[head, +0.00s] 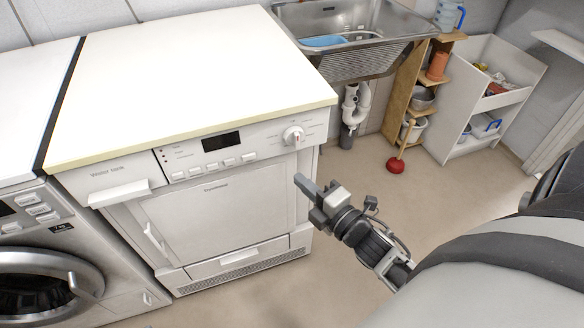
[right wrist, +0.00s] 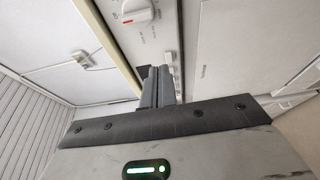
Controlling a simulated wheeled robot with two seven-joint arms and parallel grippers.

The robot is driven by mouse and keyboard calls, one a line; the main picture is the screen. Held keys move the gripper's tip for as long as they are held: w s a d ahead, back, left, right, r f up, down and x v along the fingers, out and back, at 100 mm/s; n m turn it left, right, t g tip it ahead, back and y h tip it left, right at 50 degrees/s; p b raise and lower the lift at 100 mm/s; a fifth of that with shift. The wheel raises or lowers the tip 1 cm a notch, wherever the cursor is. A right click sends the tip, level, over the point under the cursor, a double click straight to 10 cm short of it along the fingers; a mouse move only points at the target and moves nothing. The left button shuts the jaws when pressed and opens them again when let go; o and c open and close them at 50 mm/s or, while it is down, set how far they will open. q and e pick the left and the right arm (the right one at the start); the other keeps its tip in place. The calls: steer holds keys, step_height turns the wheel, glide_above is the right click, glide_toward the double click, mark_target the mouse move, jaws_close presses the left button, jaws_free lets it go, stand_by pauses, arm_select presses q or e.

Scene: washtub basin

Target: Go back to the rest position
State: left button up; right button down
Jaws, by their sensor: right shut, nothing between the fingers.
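My right gripper (head: 308,187) is in front of the right end of the white dryer (head: 225,215), below the round dial (head: 293,136). Its fingers are together and hold nothing. In the right wrist view the closed fingers (right wrist: 156,88) point toward the dryer's control panel, with the dial (right wrist: 140,10) above them. I cannot tell whether the fingertips touch the dryer. My left gripper is not in view.
A washing machine (head: 45,262) stands left of the dryer. A steel sink (head: 345,55) with a blue tub (head: 322,41) is behind it. A red plunger (head: 396,165), wooden shelf (head: 402,85) and white cabinet (head: 450,113) stand at the back right. Floor right of the dryer is clear.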

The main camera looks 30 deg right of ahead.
steer(key=s+a+f+m+g+y, duration=0.1)
steer(key=s+a+m+g, duration=0.2)
steer(key=a+m, duration=0.3)
steer(key=s+a+f+m+g+p, duration=0.1)
steer(key=s+a+m+g, duration=0.3)
steer(key=m, duration=0.7)
steer(key=s+a+f, duration=0.1)
steer(key=s+a, duration=0.1)
steer(key=a, duration=0.1)
steer(key=shift+s+a+f+y, duration=0.15)
steer(key=shift+s+y, duration=0.05)
steer(key=shift+y, duration=0.2)
